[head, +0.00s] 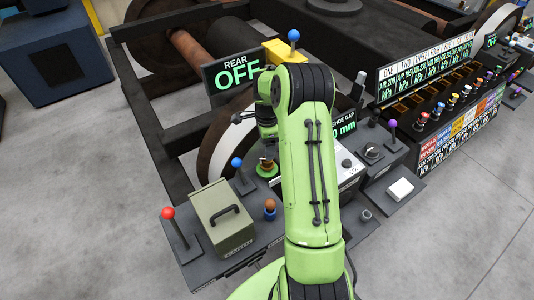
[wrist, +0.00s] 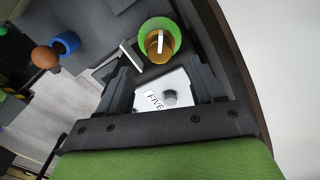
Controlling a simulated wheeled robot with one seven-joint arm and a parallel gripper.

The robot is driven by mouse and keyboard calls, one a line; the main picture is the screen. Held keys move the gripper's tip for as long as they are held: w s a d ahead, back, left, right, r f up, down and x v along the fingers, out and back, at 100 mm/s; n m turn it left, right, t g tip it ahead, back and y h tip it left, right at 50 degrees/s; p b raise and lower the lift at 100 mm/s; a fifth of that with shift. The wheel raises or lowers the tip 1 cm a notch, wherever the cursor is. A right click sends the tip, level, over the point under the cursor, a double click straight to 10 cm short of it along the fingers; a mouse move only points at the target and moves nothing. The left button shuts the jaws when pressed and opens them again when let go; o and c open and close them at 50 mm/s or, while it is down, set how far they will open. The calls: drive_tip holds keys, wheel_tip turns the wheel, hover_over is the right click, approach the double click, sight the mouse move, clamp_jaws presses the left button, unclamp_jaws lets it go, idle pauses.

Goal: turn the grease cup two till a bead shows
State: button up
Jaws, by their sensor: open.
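A cup with an amber-brown top and a pale line across it sits in a green ring (wrist: 160,38) in the wrist view, just beyond my fingertips. The same green-ringed cup shows in the head view (head: 267,169), partly hidden by my arm. No number can be read on it, so I cannot tell whether it is grease cup two. My gripper (wrist: 160,72) is open and empty, with a white plate marked FIVE and a grey knob (wrist: 170,97) seen between its fingers. A blue cup with a brown ball top (head: 270,208) stands apart, nearer the bench front. No bead can be made out.
An olive box with a handle (head: 222,217) and a red-knobbed lever (head: 174,228) stand at the bench's left. A blue-knobbed lever (head: 241,177) is near the green cup. A sign reading REAR OFF (head: 236,73) rises behind. Labelled panels (head: 440,108) stand at right.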

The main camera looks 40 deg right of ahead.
wheel_tip(320, 180, up, 8)
drive_tip(key=p, duration=0.1)
drive_tip(key=shift+r, duration=0.2)
idle(0.3)
